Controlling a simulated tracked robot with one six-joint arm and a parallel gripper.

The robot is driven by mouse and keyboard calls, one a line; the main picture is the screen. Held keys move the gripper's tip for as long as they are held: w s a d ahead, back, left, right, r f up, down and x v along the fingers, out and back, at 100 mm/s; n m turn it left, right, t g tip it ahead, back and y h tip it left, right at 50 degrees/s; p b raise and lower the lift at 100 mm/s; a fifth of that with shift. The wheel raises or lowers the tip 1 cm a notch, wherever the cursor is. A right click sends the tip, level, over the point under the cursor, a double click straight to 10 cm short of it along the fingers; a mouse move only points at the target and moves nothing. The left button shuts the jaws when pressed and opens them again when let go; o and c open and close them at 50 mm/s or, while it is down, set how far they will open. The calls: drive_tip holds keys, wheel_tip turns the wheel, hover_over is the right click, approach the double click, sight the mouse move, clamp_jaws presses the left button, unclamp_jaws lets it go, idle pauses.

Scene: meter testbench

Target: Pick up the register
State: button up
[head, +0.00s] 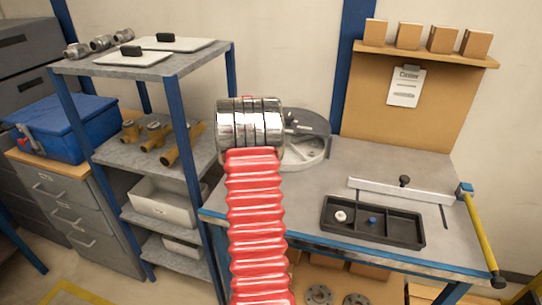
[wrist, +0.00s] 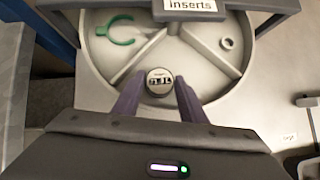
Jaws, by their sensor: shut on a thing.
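In the wrist view, the register (wrist: 160,81) is a small round piece with a light face and dark digits. My gripper (wrist: 159,88) has its two dark purple fingers shut on the register, one on each side. The register is over the front part of a round divided tray (wrist: 112,68) labelled "inserts"; I cannot tell whether it touches the tray floor. In the head view, the round tray (head: 309,152) is on the workbench, partly hidden behind my red arm and its chrome joint. My gripper and the register are hidden there.
A green C-shaped piece (wrist: 115,29) and a small ring (wrist: 227,43) lie in other compartments. A black tray (head: 405,232) with a white and a blue piece is on the workbench (head: 379,160) to the right, near a light bar (head: 400,190). A shelf rack (head: 182,60) stands left.

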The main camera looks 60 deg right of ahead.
wheel_tip(320, 180, up, 10)
idle(0.5)
drive_tip(key=shift+s+f, duration=0.1)
drive_tip(key=shift+f, duration=0.05)
idle(0.4)
